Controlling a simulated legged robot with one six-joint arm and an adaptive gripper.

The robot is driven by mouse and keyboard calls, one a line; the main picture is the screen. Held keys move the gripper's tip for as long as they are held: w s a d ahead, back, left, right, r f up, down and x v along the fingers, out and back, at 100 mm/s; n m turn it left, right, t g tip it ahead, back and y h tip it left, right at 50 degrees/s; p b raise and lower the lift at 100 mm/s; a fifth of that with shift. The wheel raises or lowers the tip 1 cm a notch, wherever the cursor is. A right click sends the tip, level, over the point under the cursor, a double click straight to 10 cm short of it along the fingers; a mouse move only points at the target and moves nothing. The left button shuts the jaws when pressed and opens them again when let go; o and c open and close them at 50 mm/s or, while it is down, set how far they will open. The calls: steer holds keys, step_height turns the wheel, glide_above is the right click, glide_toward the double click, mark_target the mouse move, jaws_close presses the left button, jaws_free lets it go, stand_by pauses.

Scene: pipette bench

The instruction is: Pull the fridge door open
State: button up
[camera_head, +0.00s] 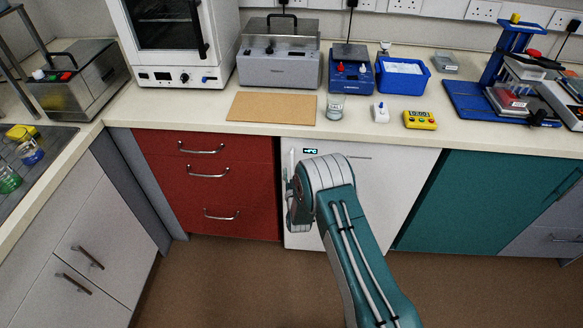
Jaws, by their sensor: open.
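The fridge (405,185) is the white unit under the bench, between the red drawers and the teal cupboard. Its door looks shut and flush. A small lit display (311,151) shows near its upper left, and a thin dark line runs along its upper edge. My gripper (293,195) is open at the left side of the fridge front, at the end of my teal and white arm. My wrist hides most of it and much of the door's left part. I cannot see the fingertips clearly, nor whether they touch the door.
Red drawers (242,160) with metal handles stand left of the fridge. A teal cupboard (480,200) stands right. The worktop (270,129) above holds a brown board (272,109), a glass beaker (335,106), a yellow timer (420,120) and a blue tray (381,82). The brown floor (250,290) in front is clear.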

steer(key=shift+w+a, duration=0.25)
steer(key=shift+w, duration=1.05)
jaws_close()
